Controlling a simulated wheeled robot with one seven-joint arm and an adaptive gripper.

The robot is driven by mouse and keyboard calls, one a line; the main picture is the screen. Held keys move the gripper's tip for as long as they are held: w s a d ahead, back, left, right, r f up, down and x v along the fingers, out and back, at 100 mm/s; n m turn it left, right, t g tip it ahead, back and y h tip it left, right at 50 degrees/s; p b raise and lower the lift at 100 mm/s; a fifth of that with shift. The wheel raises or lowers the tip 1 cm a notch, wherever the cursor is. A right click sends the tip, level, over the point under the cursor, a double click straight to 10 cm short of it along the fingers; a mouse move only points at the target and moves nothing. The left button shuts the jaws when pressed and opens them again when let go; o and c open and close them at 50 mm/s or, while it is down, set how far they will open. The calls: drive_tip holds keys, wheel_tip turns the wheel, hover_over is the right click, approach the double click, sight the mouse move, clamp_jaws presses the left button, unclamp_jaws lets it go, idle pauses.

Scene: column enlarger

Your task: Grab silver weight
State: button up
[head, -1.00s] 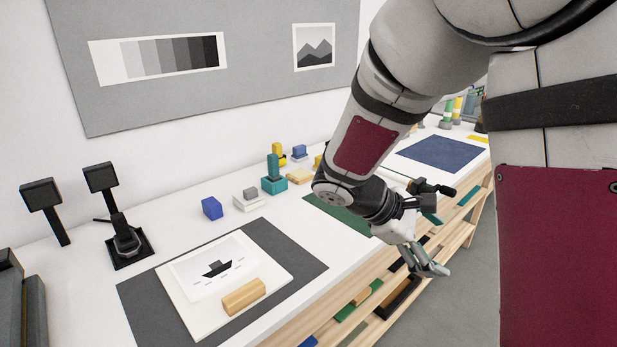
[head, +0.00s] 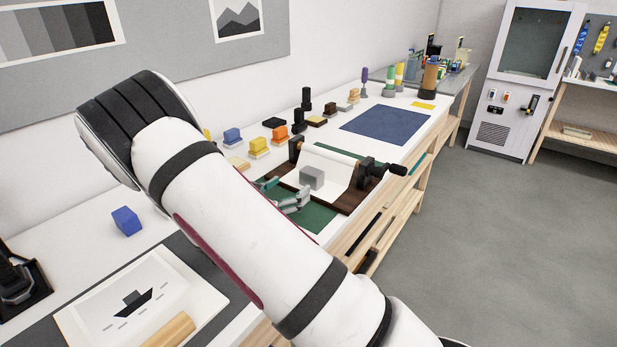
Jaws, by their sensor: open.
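A small grey block (head: 312,178), which looks like the silver weight, rests on a white sheet (head: 335,168) in a dark brown wooden frame with black knobs (head: 378,172). My gripper (head: 292,199) is just left of and in front of the block, above a green mat (head: 312,217). Its fingers look open and empty, apart from the block. My arm crosses the picture and hides the gripper's base and part of the table.
A blue block (head: 126,221) and a boat print (head: 135,300) lie at the left. Several coloured stamps, including a yellow one (head: 258,147), stand behind the frame. A blue mat (head: 385,131) lies clear farther back. Floor (head: 500,260) is open at right.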

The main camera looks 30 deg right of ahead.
sight(307, 174)
drive_tip(key=x, duration=1)
drive_tip(key=shift+w+d, duration=0.1)
drive_tip(key=shift+d, duration=0.2)
drive_tip(key=c, duration=1.7)
